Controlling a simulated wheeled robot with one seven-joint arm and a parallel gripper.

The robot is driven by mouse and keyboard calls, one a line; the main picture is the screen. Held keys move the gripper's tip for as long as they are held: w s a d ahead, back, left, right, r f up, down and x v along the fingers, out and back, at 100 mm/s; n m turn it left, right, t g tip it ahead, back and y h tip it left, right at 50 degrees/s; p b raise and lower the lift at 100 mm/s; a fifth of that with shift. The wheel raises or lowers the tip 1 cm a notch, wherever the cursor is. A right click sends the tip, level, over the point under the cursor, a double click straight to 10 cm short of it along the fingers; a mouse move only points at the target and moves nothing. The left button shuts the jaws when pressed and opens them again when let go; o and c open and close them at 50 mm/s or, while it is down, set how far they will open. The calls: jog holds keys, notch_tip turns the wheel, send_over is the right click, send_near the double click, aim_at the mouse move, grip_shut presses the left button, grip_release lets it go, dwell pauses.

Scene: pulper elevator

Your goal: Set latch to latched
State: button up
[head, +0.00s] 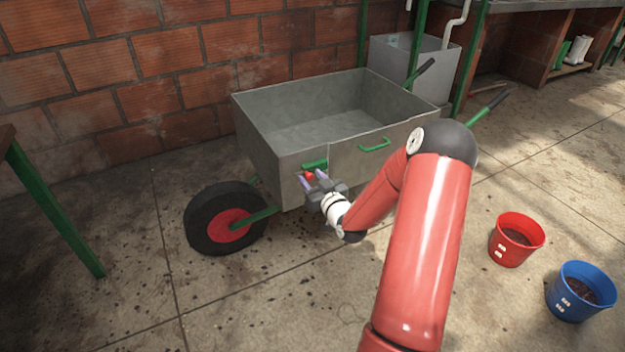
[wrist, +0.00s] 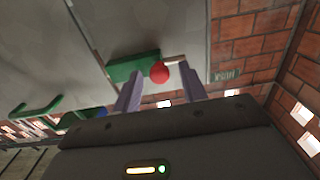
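The latch (head: 315,164) is a green block with a red ball knob (head: 309,176) on the front wall of a grey cart tub (head: 285,165). In the wrist view the green latch body (wrist: 128,67) sits left of the red knob (wrist: 159,73), and a short pale rod points right from it. My gripper (head: 312,177) is at the latch, its two pale purple fingers apart. In the wrist view my gripper (wrist: 161,72) has the knob between its fingers, with gaps on both sides. I cannot tell whether the latch is latched.
A green handle (head: 374,144) is on the same wall, right of the latch. A black wheel with a red hub (head: 229,226) stands left. A red bucket (head: 516,240) and a blue bucket (head: 580,292) stand on the floor at right. A brick wall (head: 150,60) runs behind.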

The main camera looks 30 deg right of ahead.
grip_shut()
jog(key=shift+d+b, duration=0.7)
jog(key=shift+d, duration=1.8)
jog(key=shift+o, duration=0.4)
grip_release()
jog(key=s, duration=0.7)
jog(key=shift+s+d+b, duration=0.15)
jog(key=shift+s+b, duration=0.2)
